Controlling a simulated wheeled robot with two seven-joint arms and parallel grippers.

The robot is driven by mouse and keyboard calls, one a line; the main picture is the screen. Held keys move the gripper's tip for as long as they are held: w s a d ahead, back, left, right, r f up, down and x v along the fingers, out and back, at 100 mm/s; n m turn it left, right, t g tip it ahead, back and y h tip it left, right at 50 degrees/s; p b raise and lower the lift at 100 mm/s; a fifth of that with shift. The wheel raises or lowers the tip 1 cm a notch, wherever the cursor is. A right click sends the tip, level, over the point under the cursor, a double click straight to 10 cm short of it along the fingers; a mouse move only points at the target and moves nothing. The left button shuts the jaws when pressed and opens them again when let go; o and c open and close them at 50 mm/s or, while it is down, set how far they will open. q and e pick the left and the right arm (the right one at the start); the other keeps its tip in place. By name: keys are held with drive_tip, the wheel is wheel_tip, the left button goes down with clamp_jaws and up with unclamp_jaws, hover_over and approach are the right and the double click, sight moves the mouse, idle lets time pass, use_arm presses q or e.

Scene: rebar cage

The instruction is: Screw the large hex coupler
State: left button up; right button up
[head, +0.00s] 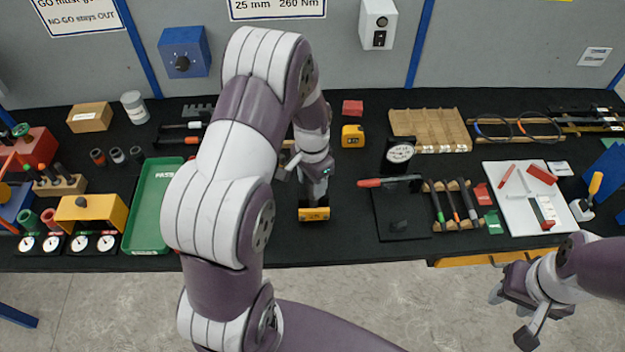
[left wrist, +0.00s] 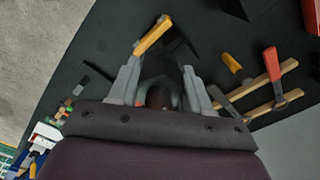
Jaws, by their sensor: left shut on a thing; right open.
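My left gripper (head: 314,193) points down over a yellow-fronted block (head: 314,214) near the table's front edge. In the left wrist view its fingers (left wrist: 163,88) are shut on a dark rounded part (left wrist: 160,95), with a reddish spot beside it. The part is mostly hidden, so I cannot tell whether it is the large hex coupler. A yellow bar (left wrist: 152,36) lies just beyond the fingers in that view. My right gripper (head: 525,312) is open and empty, off the table's front edge at the lower right.
A green tray (head: 152,205) lies left of my left arm. A black plate (head: 402,222) with a red-handled tool (head: 388,182) and a dial gauge (head: 400,152) stand to the right. A white board (head: 520,205) lies farther right. A small yellow box (head: 352,136) stands behind.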

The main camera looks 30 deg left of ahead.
use_arm(q)
drive_tip(key=m, duration=0.4)
drive_tip(key=shift+w+a+r+m, duration=0.1)
drive_tip(key=shift+w+m, duration=0.05)
drive_tip(key=shift+m, duration=0.15)
drive_tip(key=m, duration=0.3)
drive_tip(key=shift+w+m, duration=0.1)
drive_tip(key=shift+m, duration=0.2)
drive_tip(key=m, duration=0.3)
drive_tip(key=shift+w+m, duration=0.15)
drive_tip(key=shift+m, duration=1.95)
drive_tip(key=o, duration=1)
drive_tip(key=shift+c, duration=0.2)
